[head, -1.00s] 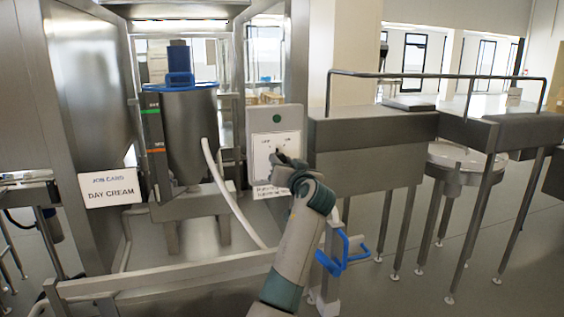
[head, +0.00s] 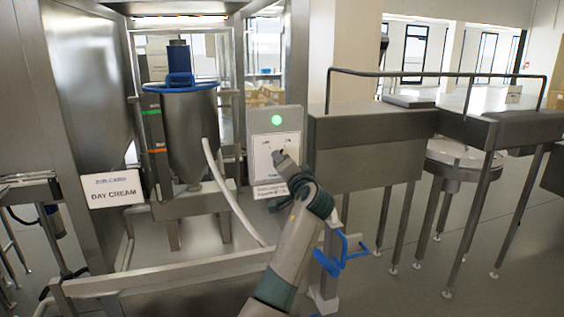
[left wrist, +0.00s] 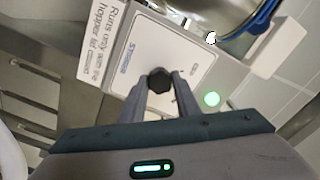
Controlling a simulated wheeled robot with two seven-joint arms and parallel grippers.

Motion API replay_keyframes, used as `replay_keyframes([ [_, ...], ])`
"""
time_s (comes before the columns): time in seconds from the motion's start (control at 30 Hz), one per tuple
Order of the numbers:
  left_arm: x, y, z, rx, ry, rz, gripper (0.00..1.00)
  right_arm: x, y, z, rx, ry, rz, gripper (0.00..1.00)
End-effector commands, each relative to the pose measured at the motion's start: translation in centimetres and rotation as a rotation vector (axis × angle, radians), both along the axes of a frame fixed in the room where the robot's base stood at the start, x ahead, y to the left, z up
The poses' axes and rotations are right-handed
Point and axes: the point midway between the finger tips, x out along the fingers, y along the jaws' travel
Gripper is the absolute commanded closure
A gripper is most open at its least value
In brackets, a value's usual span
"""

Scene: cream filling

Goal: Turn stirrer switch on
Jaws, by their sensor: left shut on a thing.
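The stirrer control box (head: 258,122) is a grey panel with a white plate, right of the steel hopper. A green lamp (head: 277,120) at its top glows brightly; it also glows in the left wrist view (left wrist: 212,99). The black switch knob (left wrist: 159,80) sits on the plate, which reads "STIRRER". My left gripper (left wrist: 159,86) is shut on the knob, one finger on each side. In the head view my left gripper (head: 279,158) is at the plate and largely hides the knob. My right gripper is in neither view.
The steel hopper (head: 192,130) has a blue-rimmed lid and a blue motor part (head: 179,80). A white hose (head: 225,190) runs down from it. A "DAY CREAM" card (head: 112,189) stands left. Blue handles (head: 343,256) are right of my arm. A steel cabinet (head: 365,150) stands right of the box.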

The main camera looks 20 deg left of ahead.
Motion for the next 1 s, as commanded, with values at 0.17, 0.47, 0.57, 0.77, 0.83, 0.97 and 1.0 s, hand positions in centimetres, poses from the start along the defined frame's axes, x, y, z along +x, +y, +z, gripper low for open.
replay_keyframes([
  [0.17, 0.02, -0.01, 0.19, 0.010, 0.002, -0.001, 0.93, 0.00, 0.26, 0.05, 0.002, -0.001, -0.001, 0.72],
  [0.47, 0.02, 0.01, 0.19, 0.010, 0.002, -0.001, 0.54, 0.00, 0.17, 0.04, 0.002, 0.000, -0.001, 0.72],
  [0.57, 0.01, 0.01, 0.14, 0.008, 0.002, -0.001, 0.52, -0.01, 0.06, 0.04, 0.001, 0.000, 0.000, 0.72],
  [0.77, 0.01, 0.01, 0.07, 0.007, 0.003, 0.000, 0.52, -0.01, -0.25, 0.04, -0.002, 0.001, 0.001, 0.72],
  [0.83, 0.02, 0.03, 0.05, 0.007, 0.003, 0.000, 0.52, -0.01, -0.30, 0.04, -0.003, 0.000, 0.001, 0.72],
  [0.97, 0.05, 0.16, 0.04, 0.007, 0.003, 0.000, 0.52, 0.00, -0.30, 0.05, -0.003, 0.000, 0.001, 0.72],
  [1.0, 0.07, 0.21, 0.04, 0.007, 0.004, -0.001, 0.52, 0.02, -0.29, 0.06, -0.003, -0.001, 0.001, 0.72],
])
